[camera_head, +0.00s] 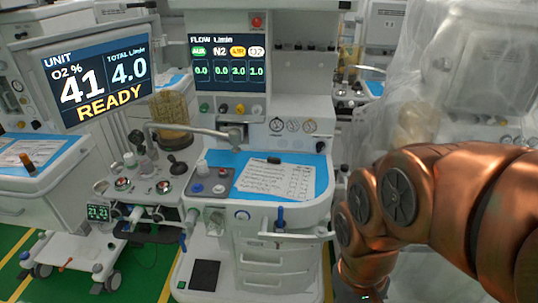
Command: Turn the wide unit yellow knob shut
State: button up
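The wide unit (285,110) stands in the middle, with a blue work surface and a flow screen (227,61). A row of small knobs sits under the screen. The yellow knob (240,108) is in this row, right of a dark blue knob and left of a white one. Its turn angle is too small to tell. The screen column with the yellow label reads 3.0, the white one 1.0, and the two left ones 0.0. My copper arm enters from the right and bends down at the lower right, away from the knobs. My gripper is out of view below the frame.
A large tilted screen (96,75) reads O2 41, total 4.0 and READY. A metal arm (192,132) juts out below the knobs. A paper sheet (277,180) lies on the blue surface. A plastic-draped unit (410,110) stands right, behind my arm.

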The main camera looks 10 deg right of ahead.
aim_at(240, 109)
jog(key=k, duration=0.25)
jog(key=u, duration=0.65)
jog(key=i, duration=0.85)
jog(key=u, duration=0.2)
